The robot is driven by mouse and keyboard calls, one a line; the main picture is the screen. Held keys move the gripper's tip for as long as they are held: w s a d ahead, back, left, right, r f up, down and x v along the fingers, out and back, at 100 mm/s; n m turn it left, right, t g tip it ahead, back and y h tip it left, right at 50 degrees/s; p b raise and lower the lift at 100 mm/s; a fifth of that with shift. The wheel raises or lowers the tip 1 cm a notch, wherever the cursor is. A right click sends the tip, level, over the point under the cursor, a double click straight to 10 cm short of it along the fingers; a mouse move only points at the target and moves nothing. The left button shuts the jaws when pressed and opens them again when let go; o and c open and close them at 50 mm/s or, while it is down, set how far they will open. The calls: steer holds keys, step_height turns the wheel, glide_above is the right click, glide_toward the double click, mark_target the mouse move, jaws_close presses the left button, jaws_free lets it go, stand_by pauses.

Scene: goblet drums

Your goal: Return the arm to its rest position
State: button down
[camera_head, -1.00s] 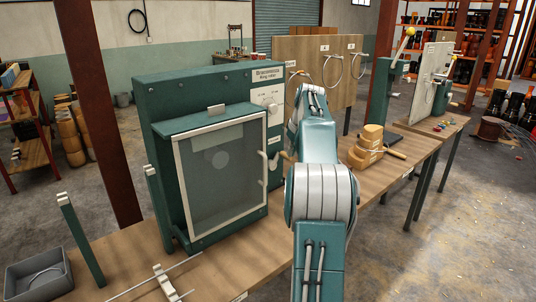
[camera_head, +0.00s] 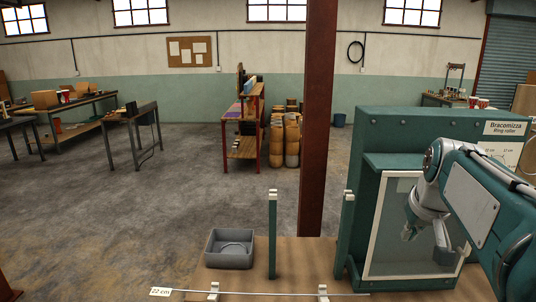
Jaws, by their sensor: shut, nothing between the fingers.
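My arm reaches in from the right edge of the head view and bends back down at its elbow. My gripper (camera_head: 410,234) hangs at the arm's end, shut and empty, in front of the glass window (camera_head: 392,222) of the green ring roller (camera_head: 400,128). Whether it touches the glass I cannot tell. The arm hides part of the machine's front and its right side.
The wooden bench (camera_head: 300,258) carries a grey bin (camera_head: 230,250), two green posts (camera_head: 272,234) and a thin rod (camera_head: 250,293) on white supports. A brown steel column (camera_head: 318,120) stands behind. Open concrete floor lies to the left.

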steer(key=s+a+f+n, duration=0.1)
steer(key=s+a+f, duration=0.4)
steer(key=s+a, duration=0.2)
steer(key=s+a+f+y, duration=0.1)
steer(key=s+a+f, duration=0.4)
steer(key=s+a, duration=0.3)
steer(key=shift+s+a+f+n+t, duration=0.15)
steer(key=shift+s+a+n+t, duration=0.2)
steer(key=shift+s, duration=0.65)
